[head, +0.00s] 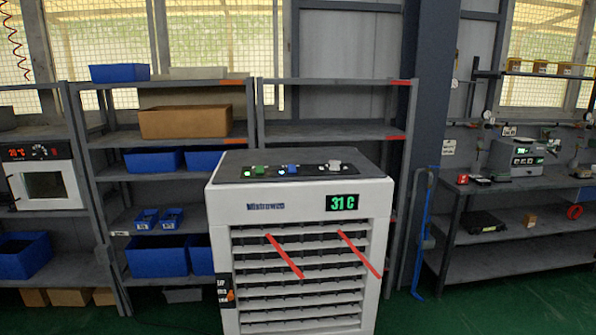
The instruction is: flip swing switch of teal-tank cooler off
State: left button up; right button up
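A white cooler (295,212) with a slatted front stands in the middle of the head view. Its display (342,202) shows 31 C in green. The dark control panel (268,171) on its top carries a green switch (260,170), a blue switch (293,168) and a pale grey switch (334,165). Small lights show near the switches, but their labels are too small to read. Two red ribbons (285,256) (360,253) stick out from the slats. No teal tank shows; the cooler's bottom is cut off by the frame. Neither of my grippers is in view.
Grey shelves (330,133) with blue bins (157,256) and a cardboard box (185,121) stand behind and to the left. A small white oven (43,183) is at far left. A workbench (510,182) stands at right. Green floor (480,312) lies open at lower right.

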aim_at(292, 169)
jog(key=k, duration=1.35)
jog(key=z, duration=0.2)
jog(key=i, duration=0.7)
jog(key=z, duration=0.95)
jog(key=i, duration=1.35)
jog(key=u, duration=1.05)
jog(key=i, duration=0.65)
jog(key=u, duration=0.2)
